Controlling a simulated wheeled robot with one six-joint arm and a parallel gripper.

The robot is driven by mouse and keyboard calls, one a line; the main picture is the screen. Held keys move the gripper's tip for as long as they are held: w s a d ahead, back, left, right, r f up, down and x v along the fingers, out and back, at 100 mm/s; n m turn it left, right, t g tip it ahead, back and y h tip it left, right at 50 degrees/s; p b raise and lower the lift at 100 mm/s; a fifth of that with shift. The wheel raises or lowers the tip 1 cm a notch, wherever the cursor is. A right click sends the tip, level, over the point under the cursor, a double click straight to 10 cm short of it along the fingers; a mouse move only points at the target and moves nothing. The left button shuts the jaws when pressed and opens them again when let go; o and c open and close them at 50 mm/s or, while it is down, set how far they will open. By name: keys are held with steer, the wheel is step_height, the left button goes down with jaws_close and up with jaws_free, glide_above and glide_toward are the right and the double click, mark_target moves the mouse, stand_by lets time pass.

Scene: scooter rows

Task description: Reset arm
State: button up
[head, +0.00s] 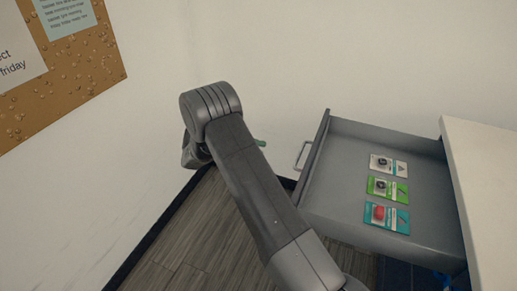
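My arm (250,185) reaches up from the lower right toward the wall, with its bent joint (211,103) near the picture's middle. The end of the arm is mostly hidden behind that joint and link. A small greenish tip (260,142) shows just right of the link, and I cannot tell whether it belongs to my gripper. My gripper's fingers cannot be made out, nor whether it holds anything.
A grey drawer (330,170) stands open right of my arm, its handle (302,155) facing left. Several small packets (387,188) lie inside it. A white-topped cabinet (490,190) is at the right. A corkboard (60,85) hangs on the wall at upper left. Wood floor (205,235) shows below.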

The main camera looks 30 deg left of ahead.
steer(key=p+x, duration=0.1)
steer(key=x, duration=1.3)
steer(key=shift+d, duration=0.15)
steer(key=shift+r, duration=0.2)
